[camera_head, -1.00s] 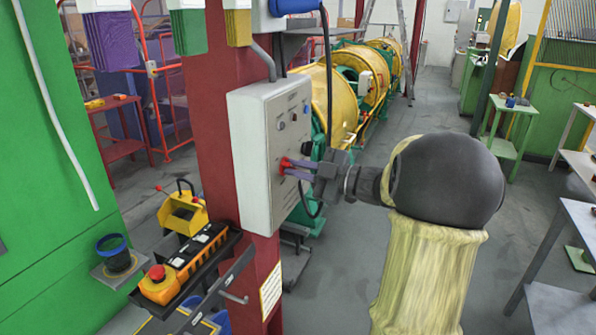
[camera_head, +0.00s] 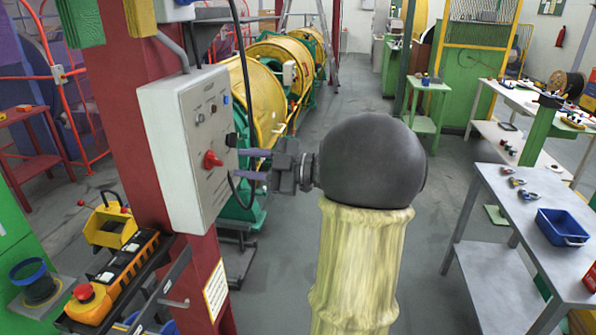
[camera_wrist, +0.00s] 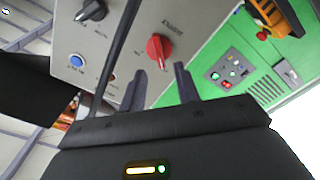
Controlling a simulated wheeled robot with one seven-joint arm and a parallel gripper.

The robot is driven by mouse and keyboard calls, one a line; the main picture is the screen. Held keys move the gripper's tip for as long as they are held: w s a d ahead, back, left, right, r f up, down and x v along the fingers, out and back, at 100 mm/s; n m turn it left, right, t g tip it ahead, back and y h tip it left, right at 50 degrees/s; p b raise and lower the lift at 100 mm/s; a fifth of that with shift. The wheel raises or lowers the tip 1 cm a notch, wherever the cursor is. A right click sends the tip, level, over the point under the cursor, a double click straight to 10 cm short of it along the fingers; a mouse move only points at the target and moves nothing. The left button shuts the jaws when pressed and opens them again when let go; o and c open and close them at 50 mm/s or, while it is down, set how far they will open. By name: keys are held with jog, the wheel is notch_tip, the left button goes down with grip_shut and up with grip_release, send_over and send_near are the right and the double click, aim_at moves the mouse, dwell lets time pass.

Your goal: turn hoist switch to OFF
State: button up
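A red rotary switch (camera_head: 212,159) sits on the front of a light grey control box (camera_head: 186,200) on a red column. It also shows in the wrist view (camera_wrist: 158,50), its handle slightly tilted there. The lettering beside it is too small to read. My gripper (camera_head: 240,165) is just to the right of the switch in the head view, its two fingers spread and empty. In the wrist view, the fingertips (camera_wrist: 163,76) lie below the red switch with a gap between them, apart from it.
A black knob (camera_wrist: 92,11) and a blue button (camera_wrist: 77,60) share the panel. A dark cable (camera_head: 243,110) hangs close to my fingers. An orange-and-black control pendant (camera_head: 120,278) lies below the box. Open floor (camera_head: 440,185) lies to the right.

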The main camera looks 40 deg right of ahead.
jog(key=b+v, duration=0.1)
jog(key=v, duration=1)
jog(key=shift+s+d+b, duration=0.25)
jog(key=shift+b, duration=0.15)
